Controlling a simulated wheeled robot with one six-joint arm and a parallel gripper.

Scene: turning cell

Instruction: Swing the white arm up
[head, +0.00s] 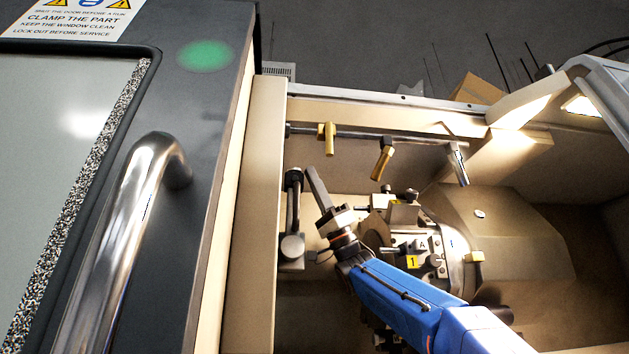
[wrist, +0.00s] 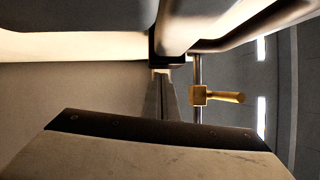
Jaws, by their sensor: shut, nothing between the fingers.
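No arm that looks plainly white shows. A grey arm with a dark upper end (head: 292,205) stands roughly upright at the left inside the machine, above a round grey hub (head: 292,247). I cannot tell for sure if it is the white arm. My gripper (head: 314,174) is shut and empty, just right of this arm's upper part. A narrow gap shows between them in the head view. In the wrist view a dark block (wrist: 166,60) and grey rounded parts fill the top; I cannot tell what they belong to. Contact is not clear there.
A pipe along the back wall carries brass nozzles (head: 326,138) (head: 382,163) and a silver one (head: 459,165). A brass nozzle also shows in the wrist view (wrist: 218,96). The tool turret (head: 445,228) is right of my gripper. The door handle (head: 115,240) is at the left.

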